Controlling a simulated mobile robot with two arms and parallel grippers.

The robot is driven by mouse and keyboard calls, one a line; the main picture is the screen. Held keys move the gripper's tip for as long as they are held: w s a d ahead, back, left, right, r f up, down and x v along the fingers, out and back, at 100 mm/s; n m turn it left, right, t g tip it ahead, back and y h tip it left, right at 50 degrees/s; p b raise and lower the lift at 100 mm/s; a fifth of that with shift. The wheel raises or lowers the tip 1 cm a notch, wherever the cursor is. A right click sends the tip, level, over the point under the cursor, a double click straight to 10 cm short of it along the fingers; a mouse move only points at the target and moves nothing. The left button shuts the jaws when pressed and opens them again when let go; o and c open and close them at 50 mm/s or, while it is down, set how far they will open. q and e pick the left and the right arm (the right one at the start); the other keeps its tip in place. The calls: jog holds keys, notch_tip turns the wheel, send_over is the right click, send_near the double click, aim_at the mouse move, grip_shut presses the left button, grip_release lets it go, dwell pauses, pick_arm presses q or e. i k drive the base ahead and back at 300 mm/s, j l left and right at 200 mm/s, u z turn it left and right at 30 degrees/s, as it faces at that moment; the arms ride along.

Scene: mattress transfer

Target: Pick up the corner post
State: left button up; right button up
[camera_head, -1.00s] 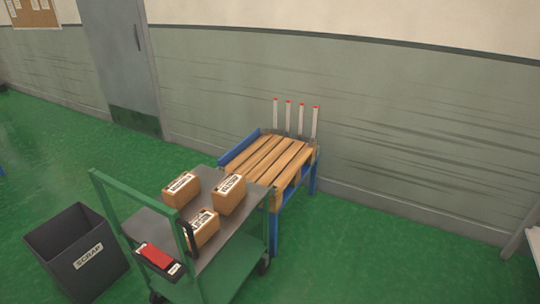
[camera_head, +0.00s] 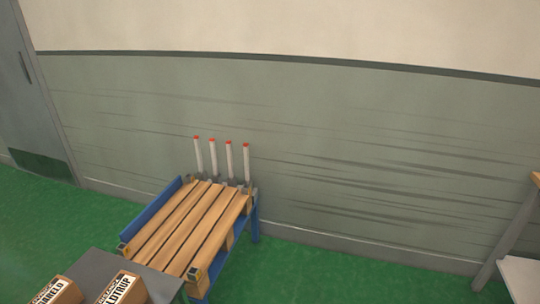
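Several upright white corner posts with red tips stand in a row at the back edge of a blue-framed pallet stand. The rightmost corner post (camera_head: 246,163) and the leftmost corner post (camera_head: 198,156) are both in clear view. A wooden slatted pallet (camera_head: 190,222) lies on the blue stand (camera_head: 150,212) in front of them. Neither of my grippers is in the head view.
A grey-topped cart (camera_head: 97,266) with cardboard boxes (camera_head: 124,289) stands in front of the pallet, at the bottom left. A light table (camera_head: 522,276) is at the right edge. Green floor (camera_head: 330,280) is clear between them. The wall is behind, with a door (camera_head: 30,95) at left.

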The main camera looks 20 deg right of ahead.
aim_at(245, 147)
jog(key=i+l+z, duration=0.1)
jog(key=i+l, duration=0.4)
jog(key=i+l+z, duration=0.15)
jog(key=i+l, duration=0.25)
jog(key=i, duration=0.35)
jog(key=i+l+z, duration=0.15)
jog(key=i+z, duration=0.2)
jog(key=i, duration=0.7)
